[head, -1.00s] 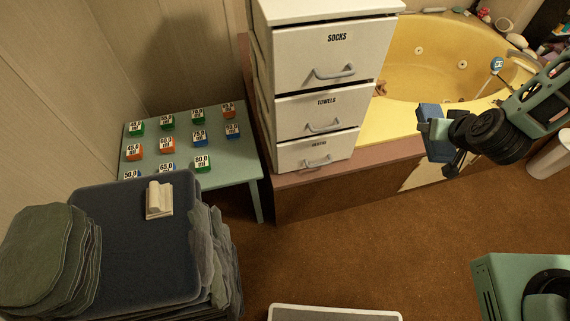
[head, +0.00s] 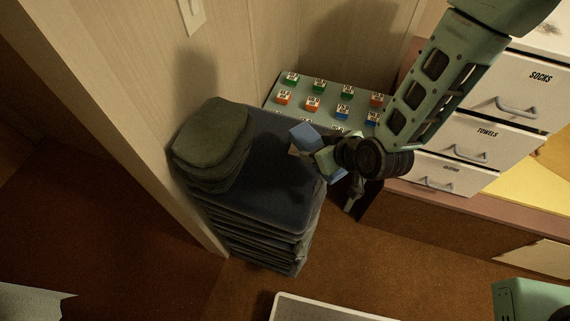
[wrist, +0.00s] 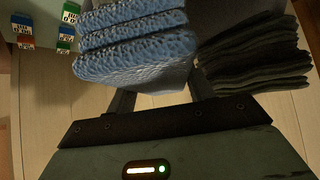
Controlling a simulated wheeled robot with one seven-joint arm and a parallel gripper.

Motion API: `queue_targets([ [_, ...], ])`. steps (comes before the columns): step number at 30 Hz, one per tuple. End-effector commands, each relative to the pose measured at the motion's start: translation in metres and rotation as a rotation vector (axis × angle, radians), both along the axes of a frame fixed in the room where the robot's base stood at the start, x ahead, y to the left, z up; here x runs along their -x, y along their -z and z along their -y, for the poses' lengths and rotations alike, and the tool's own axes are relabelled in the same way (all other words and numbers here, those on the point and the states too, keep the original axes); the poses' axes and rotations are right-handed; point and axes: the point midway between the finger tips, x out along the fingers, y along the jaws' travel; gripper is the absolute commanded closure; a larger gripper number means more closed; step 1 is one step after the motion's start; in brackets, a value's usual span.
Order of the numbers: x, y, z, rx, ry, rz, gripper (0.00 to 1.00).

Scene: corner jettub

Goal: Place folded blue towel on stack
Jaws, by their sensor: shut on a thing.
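The folded blue towel (head: 304,136) is in my gripper (head: 326,160), which is shut on it. In the wrist view the towel (wrist: 135,45) shows as thick, textured light-blue folds just beyond the jaws. The stack is a tall pile of dark blue folded towels (head: 262,190) standing on the floor by the wall. Folded green towels (head: 212,145) lie on its left part and also show in the wrist view (wrist: 255,55). My gripper is over the right edge of the stack's top. I cannot tell whether the blue towel touches it.
A small table (head: 297,115) with several labelled coloured blocks stands behind the stack. White drawers (head: 470,140) marked socks and towels are at the right. The wooden wall (head: 130,110) borders the stack at left. A white-rimmed flat object (head: 325,308) is at the bottom; brown floor lies between.

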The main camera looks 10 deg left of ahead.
Motion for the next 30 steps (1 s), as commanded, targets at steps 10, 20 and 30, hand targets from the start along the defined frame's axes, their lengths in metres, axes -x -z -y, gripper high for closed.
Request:
queue_targets([
  [10, 0.066, 0.008, -0.075, 0.008, -0.226, 0.007, 0.76],
  [20, 0.069, 0.024, -0.077, 0.008, -0.233, 0.006, 0.76],
  [30, 0.068, 0.061, -0.077, 0.008, -0.232, 0.006, 0.76],
])
